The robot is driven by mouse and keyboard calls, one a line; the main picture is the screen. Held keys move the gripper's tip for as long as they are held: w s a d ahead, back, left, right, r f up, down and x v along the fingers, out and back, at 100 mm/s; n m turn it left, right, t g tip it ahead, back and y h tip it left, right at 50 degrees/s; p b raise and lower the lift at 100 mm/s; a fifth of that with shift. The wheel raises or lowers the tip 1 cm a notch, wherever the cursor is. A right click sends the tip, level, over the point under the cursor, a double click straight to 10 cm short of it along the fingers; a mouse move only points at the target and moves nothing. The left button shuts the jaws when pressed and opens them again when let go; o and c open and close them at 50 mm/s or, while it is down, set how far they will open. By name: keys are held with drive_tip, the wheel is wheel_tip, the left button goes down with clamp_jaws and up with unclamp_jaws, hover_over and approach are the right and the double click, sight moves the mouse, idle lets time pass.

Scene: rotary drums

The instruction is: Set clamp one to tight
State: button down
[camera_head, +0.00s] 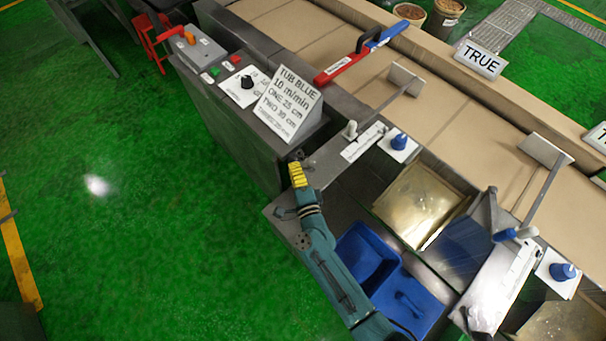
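Two blue knobs on white plates could be clamp knobs: the nearer-left one (399,142) beside a scale strip, and another (562,271) at the lower right. I cannot tell from any label which is clamp one. Knob settings are too small to read. My teal arm reaches up from the bottom; its end with a yellow ridged part (298,175) is by the left end of the bench, left of the first knob and apart from it. Whether the fingers are open or shut does not show.
A sign (287,103) reads TUB BLUE, 10 m/min, ONE 25 cm, TWO 30 cm; its last line is illegible. A white slider knob (350,130) stands by the scale. A red and blue lever (362,55), blue bins (368,252) and a brass box (424,203) are nearby. Green floor lies clear at left.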

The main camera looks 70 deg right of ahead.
drive_tip(key=shift+a, duration=0.1)
drive_tip(key=s+a+p, duration=0.2)
drive_tip(key=s+a, duration=0.3)
drive_tip(key=a, duration=0.8)
